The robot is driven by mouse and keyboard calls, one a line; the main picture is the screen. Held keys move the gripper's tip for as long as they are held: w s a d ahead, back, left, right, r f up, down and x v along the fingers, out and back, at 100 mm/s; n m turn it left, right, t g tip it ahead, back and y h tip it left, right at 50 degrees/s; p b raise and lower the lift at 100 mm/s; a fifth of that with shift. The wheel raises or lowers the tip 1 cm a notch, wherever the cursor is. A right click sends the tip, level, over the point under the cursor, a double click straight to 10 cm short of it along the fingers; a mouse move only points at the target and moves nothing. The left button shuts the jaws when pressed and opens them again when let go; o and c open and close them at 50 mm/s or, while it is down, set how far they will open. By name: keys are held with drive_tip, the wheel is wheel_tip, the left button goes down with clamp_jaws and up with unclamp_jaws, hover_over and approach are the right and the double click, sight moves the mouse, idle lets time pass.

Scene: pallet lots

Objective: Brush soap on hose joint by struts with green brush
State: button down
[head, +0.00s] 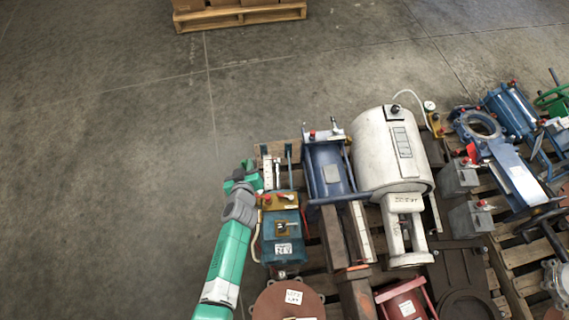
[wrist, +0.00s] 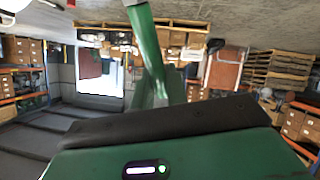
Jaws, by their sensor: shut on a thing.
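My gripper (head: 247,179) is at the left edge of the near pallet, beside upright pale and blue struts (head: 289,166). Its fingertips are hard to make out in the head view. In the wrist view a long green handle with a pale end, which looks like the green brush (wrist: 150,55), stands out beyond the dark edge of my gripper; its bristles are not clear. A brass-coloured block with red knobs (head: 280,201) sits by the struts on a teal unit (head: 284,241). A pale hose (head: 254,243) curves down its left side. I cannot make out the hose joint or any soap.
A blue cylinder unit (head: 330,172) and a large white tank (head: 388,155) stand to the right. Rusty flanges (head: 287,300) lie at the front. More pallets of parts crowd the right. The concrete floor to the left is clear.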

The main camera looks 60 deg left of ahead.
wheel_tip(320, 180, down, 8)
drive_tip(key=s+a+b, duration=0.1)
drive_tip(key=s+b, duration=0.1)
drive_tip(key=b, duration=0.2)
drive_tip(key=shift+a+r+b, duration=0.15)
drive_tip(key=shift+b, duration=0.25)
drive_tip(key=shift+s, duration=0.1)
